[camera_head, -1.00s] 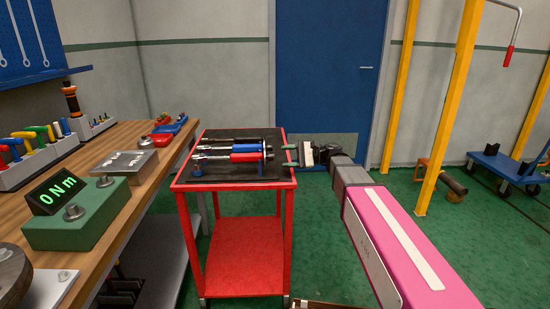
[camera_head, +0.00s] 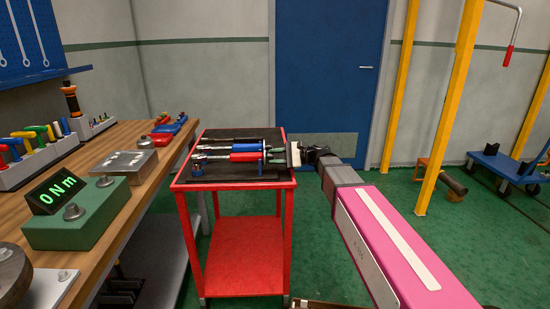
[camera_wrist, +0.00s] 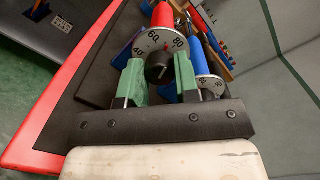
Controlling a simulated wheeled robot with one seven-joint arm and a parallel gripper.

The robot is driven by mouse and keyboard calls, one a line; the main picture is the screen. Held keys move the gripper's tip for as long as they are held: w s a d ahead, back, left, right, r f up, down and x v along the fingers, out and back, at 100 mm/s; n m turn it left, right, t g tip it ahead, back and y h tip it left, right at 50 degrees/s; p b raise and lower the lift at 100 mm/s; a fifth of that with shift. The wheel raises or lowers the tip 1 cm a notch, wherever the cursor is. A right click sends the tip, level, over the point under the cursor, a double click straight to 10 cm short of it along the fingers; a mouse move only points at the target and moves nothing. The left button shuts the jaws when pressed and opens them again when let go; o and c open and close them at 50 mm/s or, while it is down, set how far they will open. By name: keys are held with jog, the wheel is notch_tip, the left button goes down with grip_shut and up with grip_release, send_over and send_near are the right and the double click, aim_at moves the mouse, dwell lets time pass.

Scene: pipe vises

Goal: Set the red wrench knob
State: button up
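The red wrench (camera_head: 245,148) lies flat on the cart with its scale end toward the right. A black knob (camera_wrist: 158,68) sits in front of the dial. My gripper (camera_wrist: 160,72) has its green fingers on either side of this knob, parted by about its width. I cannot see clear contact. In the head view my gripper (camera_head: 285,153) is at the cart's right edge, its fingers mostly hidden.
A blue wrench (camera_head: 240,157) lies right beside the red one; its dial (camera_wrist: 210,84) is close to my right finger. The dark mat (camera_head: 215,181) covers the red cart top (camera_head: 235,187). A wooden bench (camera_head: 150,170) with a green torque tester (camera_head: 85,215) stands left.

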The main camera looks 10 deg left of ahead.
jog(key=shift+n, duration=0.8)
jog(key=o, duration=0.9)
jog(key=shift+o, duration=0.2)
jog(key=v, duration=1)
jog(key=shift+d, duration=0.4)
